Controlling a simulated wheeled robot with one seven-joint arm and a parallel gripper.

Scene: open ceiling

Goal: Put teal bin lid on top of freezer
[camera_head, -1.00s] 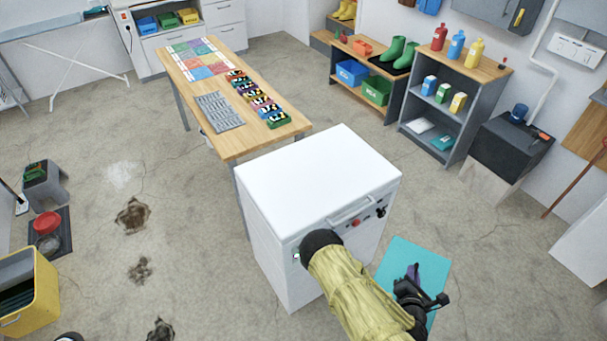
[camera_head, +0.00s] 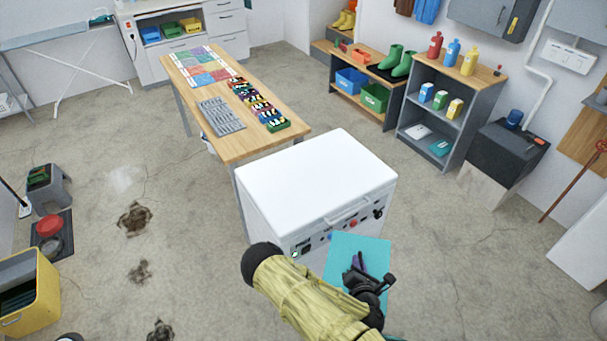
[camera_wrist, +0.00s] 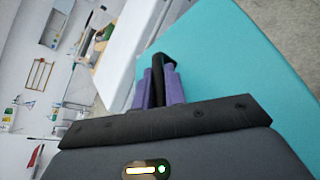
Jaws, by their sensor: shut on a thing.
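The teal bin lid (camera_head: 343,250) is a flat panel in front of the white freezer, lower right of its front face. My gripper (camera_head: 357,262) is shut on the lid, with its purple fingers at the lid's handle. In the wrist view the lid (camera_wrist: 225,50) fills the upper right, and the fingers (camera_wrist: 158,82) close around a dark handle. The freezer (camera_head: 320,175) is a white chest with a closed, bare top. Its front has a handle, coloured knobs and buttons. The lid is below the level of the freezer top, and my arm hides part of the front.
A wooden table (camera_head: 228,143) with coloured items stands behind the freezer at left. A grey shelf (camera_head: 450,110) with bottles and a black box (camera_head: 503,145) stand at right. A yellow bin (camera_head: 35,290) is at lower left. Open floor lies left and right of the freezer.

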